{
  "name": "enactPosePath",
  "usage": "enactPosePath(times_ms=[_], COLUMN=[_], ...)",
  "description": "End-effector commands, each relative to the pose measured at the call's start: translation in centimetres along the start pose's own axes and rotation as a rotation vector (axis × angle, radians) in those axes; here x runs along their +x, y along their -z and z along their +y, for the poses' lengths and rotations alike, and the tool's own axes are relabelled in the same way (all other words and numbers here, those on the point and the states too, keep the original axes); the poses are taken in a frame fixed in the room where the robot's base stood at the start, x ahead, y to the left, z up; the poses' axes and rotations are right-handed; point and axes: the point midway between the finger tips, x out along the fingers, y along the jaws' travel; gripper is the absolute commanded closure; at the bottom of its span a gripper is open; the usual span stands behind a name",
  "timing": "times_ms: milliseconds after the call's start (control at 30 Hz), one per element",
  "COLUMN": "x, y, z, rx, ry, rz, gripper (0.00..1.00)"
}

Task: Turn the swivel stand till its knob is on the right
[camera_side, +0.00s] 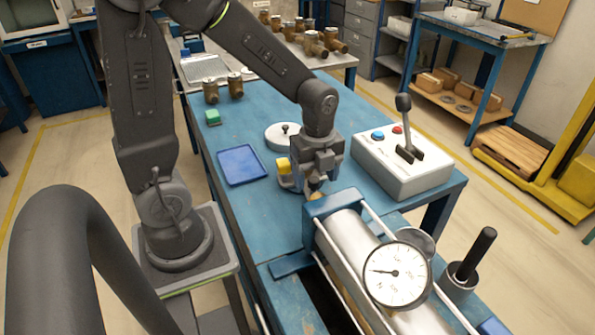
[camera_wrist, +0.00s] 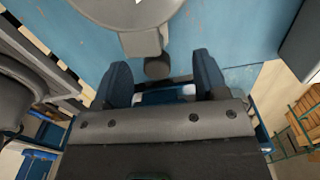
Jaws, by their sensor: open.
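The swivel stand (camera_wrist: 130,14) shows at the top of the wrist view as a round pale plate with a grey rim, cut off by the frame edge. A short grey arm (camera_wrist: 143,42) sticks out from it and ends in a dark knob (camera_wrist: 157,68). My gripper (camera_wrist: 160,75) is open, with one blue finger on each side of the knob; contact cannot be told. In the side view my gripper (camera_side: 316,192) is low over the blue bench.
A white control box (camera_side: 400,165) with a lever is to the right. A round white lid (camera_side: 283,137) and a blue tray (camera_side: 241,165) lie behind and left.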

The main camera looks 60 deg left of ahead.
Motion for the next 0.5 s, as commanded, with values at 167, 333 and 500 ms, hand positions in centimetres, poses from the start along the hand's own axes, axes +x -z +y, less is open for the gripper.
enactPosePath(times_ms=[167,333,500], x=[0.00,0.02,0.03], y=[0.03,0.04,0.02], z=[-0.44,-0.80,-1.12], rx=[0.001,0.001,0.000], ry=[0.000,0.000,0.000], rz=[0.000,0.000,0.000], gripper=[0.34,0.34,0.34])
